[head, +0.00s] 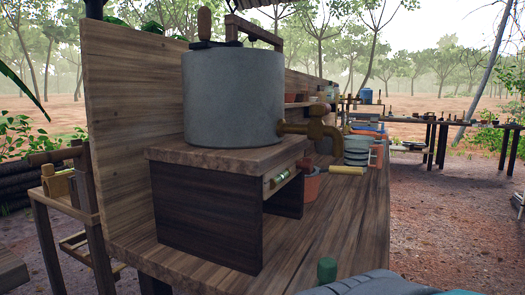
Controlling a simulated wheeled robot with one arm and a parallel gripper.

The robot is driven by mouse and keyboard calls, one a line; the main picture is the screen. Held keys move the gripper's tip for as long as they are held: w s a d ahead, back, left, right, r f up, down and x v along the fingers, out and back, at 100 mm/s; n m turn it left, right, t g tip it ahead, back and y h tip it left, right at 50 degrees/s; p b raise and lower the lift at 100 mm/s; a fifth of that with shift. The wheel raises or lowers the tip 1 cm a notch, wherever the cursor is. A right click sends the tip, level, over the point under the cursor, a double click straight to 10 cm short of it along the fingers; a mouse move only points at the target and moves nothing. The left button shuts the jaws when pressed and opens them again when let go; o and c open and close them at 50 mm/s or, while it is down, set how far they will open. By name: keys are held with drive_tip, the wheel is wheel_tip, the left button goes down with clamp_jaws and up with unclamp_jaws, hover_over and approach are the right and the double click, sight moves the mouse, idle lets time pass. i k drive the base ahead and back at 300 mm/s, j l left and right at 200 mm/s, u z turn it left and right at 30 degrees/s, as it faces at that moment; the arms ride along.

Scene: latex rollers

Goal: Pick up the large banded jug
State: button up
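A pale grey-green bucket-like vessel (357,151) stands on the wooden bench, right of the brass tap. Right beside it is a smaller vessel with light and dark bands (376,157). Both are small in view, and I cannot tell for sure which is the large banded jug. The vessels stand close together, and whether they touch is unclear. My gripper is not in view.
A large grey drum (233,97) with a brass tap (314,131) sits on a wooden stand (208,203) on the bench (325,233). A terracotta pot (312,186) and yellow roller (346,170) are nearby. A green-capped object (327,270) is at the front. Open ground lies right.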

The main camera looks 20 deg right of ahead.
sight(357, 153)
drive_tip(key=k+l, duration=0.1)
drive_tip(key=l, duration=0.2)
drive_tip(key=k+l, duration=0.1)
drive_tip(key=l, duration=0.25)
drive_tip(key=l+u, duration=0.15)
drive_tip(key=l, duration=1.55)
drive_tip(key=i, duration=0.05)
